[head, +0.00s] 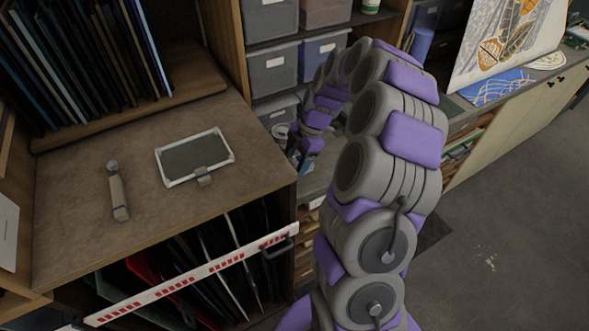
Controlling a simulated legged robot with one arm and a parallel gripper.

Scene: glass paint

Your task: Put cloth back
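My arm rises at the right of centre and curves away from the camera, then down toward the shelves. My gripper (297,150) is at its far end, in front of the grey bins and just right of the brown bench top. It is small and dark there, partly hidden by my own wrist. I cannot tell whether its fingers are open or shut. A small pale shape (281,130) shows beside the gripper; I cannot tell whether it is cloth or whether the gripper touches it. No cloth can be made out clearly elsewhere.
The brown bench top (85,225) holds a white-framed dark panel (190,160) and a handled tool (117,190). Upright dark sheets (75,55) stand behind. A red-and-white striped bar (190,280) crosses the rack below. Grey bins (273,68) fill the shelves. Floor is clear at right.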

